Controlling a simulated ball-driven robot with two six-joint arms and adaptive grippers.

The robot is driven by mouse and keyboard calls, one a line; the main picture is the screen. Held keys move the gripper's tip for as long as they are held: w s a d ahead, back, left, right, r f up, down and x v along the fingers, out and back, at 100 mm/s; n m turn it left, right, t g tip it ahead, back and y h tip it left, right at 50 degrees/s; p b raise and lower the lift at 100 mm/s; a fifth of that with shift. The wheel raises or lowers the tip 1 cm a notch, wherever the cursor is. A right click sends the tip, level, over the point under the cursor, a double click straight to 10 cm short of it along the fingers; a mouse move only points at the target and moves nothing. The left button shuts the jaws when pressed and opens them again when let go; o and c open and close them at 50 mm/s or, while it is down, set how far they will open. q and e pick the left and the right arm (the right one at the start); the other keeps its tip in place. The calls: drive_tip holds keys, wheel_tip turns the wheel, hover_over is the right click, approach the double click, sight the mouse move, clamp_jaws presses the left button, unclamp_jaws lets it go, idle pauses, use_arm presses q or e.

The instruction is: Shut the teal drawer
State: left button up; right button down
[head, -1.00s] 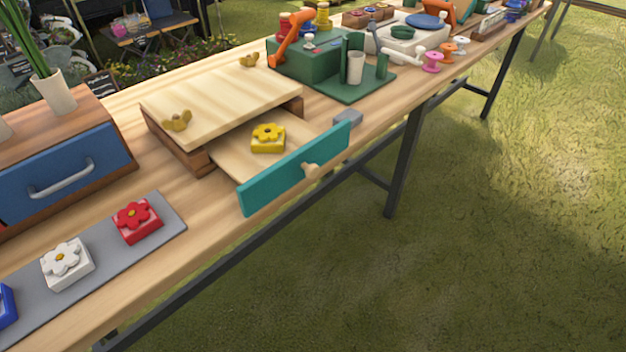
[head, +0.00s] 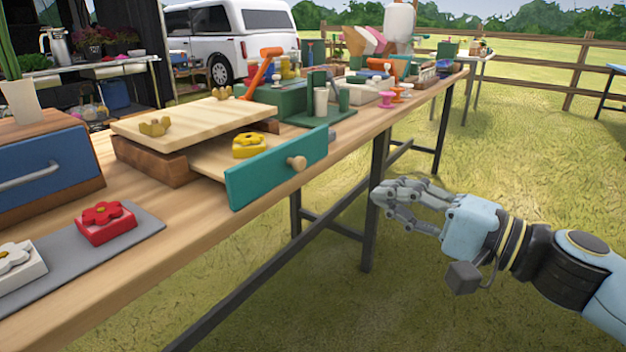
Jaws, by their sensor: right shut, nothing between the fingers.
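The teal drawer (head: 262,178) stands pulled out from under a light wooden top board (head: 190,120) on the table. Its teal front has a round wooden knob (head: 297,162) and reaches to about the table's front edge. A yellow flower block (head: 249,146) sits inside the open drawer. My right gripper (head: 380,198) is shut and empty. It is off the table's front side, to the right of the knob and apart from it, with its fingers pointing left. My left gripper is not in view.
A blue drawer unit (head: 45,165) stands at the left. A grey mat (head: 70,262) with red and white flower blocks lies in front of it. A green box (head: 280,99) and a cup (head: 321,102) stand beyond the drawer. Open grass lies right of the table.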

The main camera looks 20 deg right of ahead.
sight(302, 164)
drive_tip(key=p+x, duration=0.2)
drive_tip(key=x, duration=1)
drive_tip(key=shift+w+a, duration=0.3)
drive_tip(key=shift+w, duration=0.05)
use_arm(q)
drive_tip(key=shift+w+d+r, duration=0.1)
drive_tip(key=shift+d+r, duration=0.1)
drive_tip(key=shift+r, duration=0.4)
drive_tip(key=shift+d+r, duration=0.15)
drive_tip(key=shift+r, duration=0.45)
